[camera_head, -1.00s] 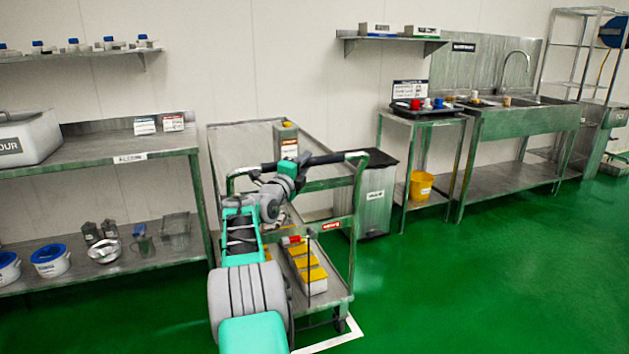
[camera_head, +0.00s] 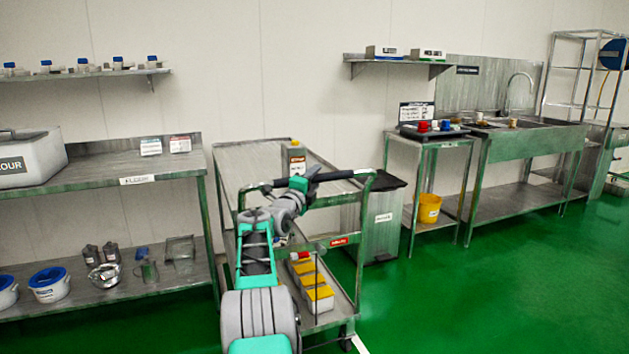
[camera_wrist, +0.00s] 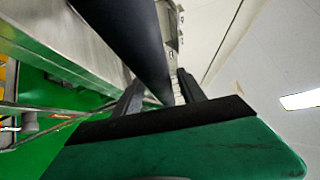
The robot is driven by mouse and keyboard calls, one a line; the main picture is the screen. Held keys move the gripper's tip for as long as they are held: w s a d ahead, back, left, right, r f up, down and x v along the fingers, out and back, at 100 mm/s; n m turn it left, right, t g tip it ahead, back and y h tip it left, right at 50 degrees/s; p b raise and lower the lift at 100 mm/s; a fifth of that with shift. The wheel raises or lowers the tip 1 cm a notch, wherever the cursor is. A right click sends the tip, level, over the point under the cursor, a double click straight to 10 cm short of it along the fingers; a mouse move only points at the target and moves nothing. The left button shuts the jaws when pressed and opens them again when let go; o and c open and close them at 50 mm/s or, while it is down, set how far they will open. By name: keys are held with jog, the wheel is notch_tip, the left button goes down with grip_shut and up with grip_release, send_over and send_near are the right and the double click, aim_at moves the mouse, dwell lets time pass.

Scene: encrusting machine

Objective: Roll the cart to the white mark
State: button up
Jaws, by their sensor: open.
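The metal cart (camera_head: 236,153) stands against the wall between the flour bench and the bin, with its handle end toward me. Its black push handle (camera_head: 334,175) runs across the near end. My gripper (camera_head: 308,180) is at the handle bar. In the wrist view, my gripper (camera_wrist: 158,95) has its two dark fingers apart, and the black handle bar (camera_wrist: 122,38) passes between or just beyond them; I cannot tell whether they touch it. A white floor mark (camera_head: 359,345) shows as a short strip by the cart's near right wheel; the rest is hidden.
Boxes with yellow tops (camera_head: 318,292) lie on the cart's lower shelf, and a canister (camera_head: 297,158) stands on top. A grey bin (camera_head: 377,222) stands close at its right. The flour bench (camera_head: 120,172) is close at its left. Green floor is open at the right.

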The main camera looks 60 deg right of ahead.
jog(key=a+f, duration=0.1)
jog(key=a, duration=0.6)
jog(key=shift+s+a, duration=0.3)
jog(key=shift+a, duration=0.05)
